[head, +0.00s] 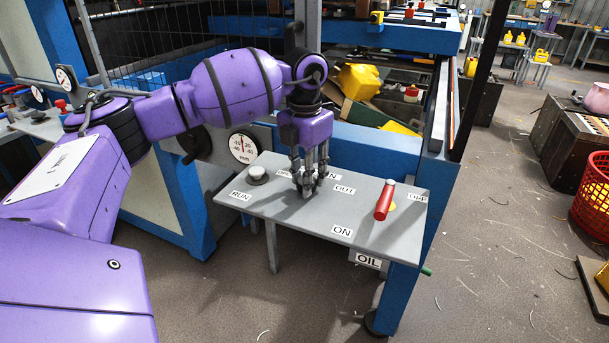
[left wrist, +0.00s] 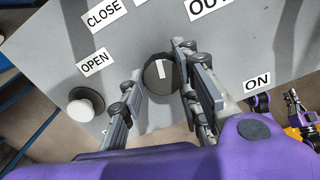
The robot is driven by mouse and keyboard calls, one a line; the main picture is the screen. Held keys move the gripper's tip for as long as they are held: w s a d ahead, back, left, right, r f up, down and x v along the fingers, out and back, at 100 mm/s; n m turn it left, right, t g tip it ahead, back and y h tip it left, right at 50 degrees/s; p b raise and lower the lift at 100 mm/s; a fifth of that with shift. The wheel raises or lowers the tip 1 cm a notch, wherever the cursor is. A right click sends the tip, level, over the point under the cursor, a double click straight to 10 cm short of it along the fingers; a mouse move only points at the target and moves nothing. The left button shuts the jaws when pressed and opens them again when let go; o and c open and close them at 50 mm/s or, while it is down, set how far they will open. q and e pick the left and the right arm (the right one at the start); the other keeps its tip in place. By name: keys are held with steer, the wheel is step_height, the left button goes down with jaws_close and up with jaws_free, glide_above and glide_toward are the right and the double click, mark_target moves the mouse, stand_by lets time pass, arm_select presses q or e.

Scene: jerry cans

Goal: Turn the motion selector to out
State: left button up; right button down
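The motion selector, a dark round knob with a white pointer bar (left wrist: 155,84), is on a grey panel (head: 270,205). In the left wrist view the bar points nearly straight up, left of the OUT label (left wrist: 207,5). The OUT label also shows in the head view (head: 344,189). My left gripper (head: 305,192) points down at the panel, hiding the knob in the head view. Its fingers (left wrist: 157,80) are apart, one on each side of the knob; I cannot tell whether they touch it. My right gripper (left wrist: 293,103) shows small at the right edge of the wrist view, its opening unclear.
A white-topped push button (head: 257,174) stands left on the panel, near the RUN label. A red-handled lever (head: 384,200) stands right, between ON and OFF. A dial gauge (head: 243,148) is behind the panel's left side. A blue frame (head: 400,155) runs behind it.

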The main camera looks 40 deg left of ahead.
arm_select(q)
steer(key=shift+a, duration=0.2)
steer(key=c, duration=0.4)
steer(key=shift+r+m, duration=0.1)
steer(key=shift+m, duration=0.2)
steer(key=m+p, duration=0.1)
steer(key=m, duration=0.1)
steer(key=shift+w+a+r+m, duration=0.1)
steer(key=shift+m, duration=0.2)
steer(key=m+p, duration=0.1)
steer(key=m, duration=0.2)
steer(key=shift+w, duration=0.1)
steer(key=shift+w+m+p, duration=0.1)
steer(key=shift+m+p, duration=0.25)
steer(key=shift+m, duration=1.05)
steer(key=shift+r, duration=0.1)
steer(key=o, duration=0.9)
steer(key=shift+o, duration=0.5)
steer(key=shift+f, duration=0.2)
